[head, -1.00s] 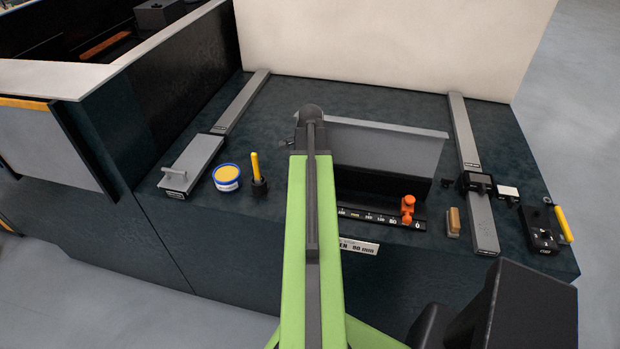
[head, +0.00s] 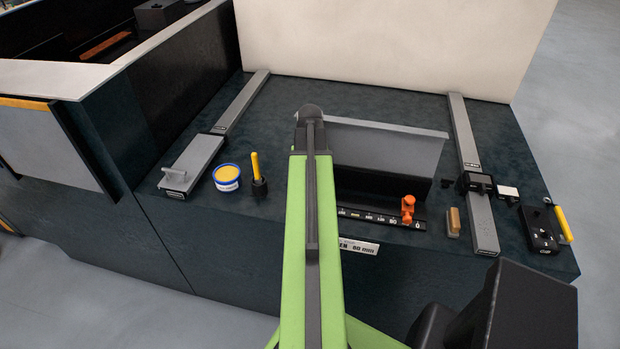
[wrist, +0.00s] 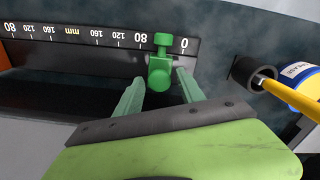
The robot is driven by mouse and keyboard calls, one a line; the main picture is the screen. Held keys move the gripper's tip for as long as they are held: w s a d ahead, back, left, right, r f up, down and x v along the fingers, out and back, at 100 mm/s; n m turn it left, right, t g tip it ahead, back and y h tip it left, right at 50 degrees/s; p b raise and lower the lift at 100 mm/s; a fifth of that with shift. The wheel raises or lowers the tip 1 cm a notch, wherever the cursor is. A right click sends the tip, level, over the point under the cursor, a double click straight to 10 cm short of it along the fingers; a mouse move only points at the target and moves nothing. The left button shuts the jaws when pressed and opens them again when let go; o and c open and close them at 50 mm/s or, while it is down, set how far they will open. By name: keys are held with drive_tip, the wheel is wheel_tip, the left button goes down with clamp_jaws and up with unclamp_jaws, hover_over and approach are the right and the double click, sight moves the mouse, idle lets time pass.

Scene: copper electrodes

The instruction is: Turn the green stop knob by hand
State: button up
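The green stop knob (wrist: 160,70) sits on a dark millimetre scale (wrist: 105,38), close to the 0 mark, in the wrist view. My gripper (wrist: 160,82) is open, with one green finger on the left and one on the right of the knob. The knob is between or just beyond the fingertips; I cannot tell whether either finger touches it. In the head view my arm hides the green knob and my gripper. An orange stop (head: 408,208) stands near the 0 end of a scale (head: 375,217) to the right of my arm.
A yellow-handled tool stands in a black holder (head: 260,187), beside a yellow-lidded tub (head: 227,178); both are close to the knob's right in the wrist view. A grey upright plate (head: 390,148) stands behind the scale. A small brush-like block (head: 453,222) lies right of the orange stop.

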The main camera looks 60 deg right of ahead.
drive_tip(key=shift+d, duration=0.1)
wheel_tip(320, 180, up, 2)
drive_tip(key=shift+r+p, duration=0.1)
drive_tip(key=shift+p, duration=1.05)
